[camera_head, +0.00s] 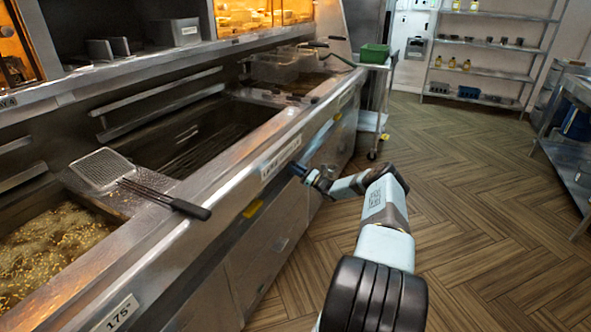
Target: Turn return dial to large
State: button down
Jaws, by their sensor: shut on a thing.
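My gripper (304,174) is at the front panel of the fryer range, just below and to the right of a white label (281,158). It is shut on a small dark knob at the panel, which I take to be the return dial. The gripper covers most of it, so its pointer and setting cannot be read. The lettering on the label is too small to read. My arm reaches in from the lower right.
The fryer front (225,240) runs diagonally along the left. A skimmer (103,170) lies across the near vat's edge, its dark handle jutting over the front. A cart with a green bin (374,54) stands beyond. The wooden floor at right is clear.

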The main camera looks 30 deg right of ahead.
jog(key=shift+f, duration=0.2)
jog(key=c, duration=1.2)
grip_release()
jog(key=shift+c, duration=0.2)
jog(key=v, duration=1.4)
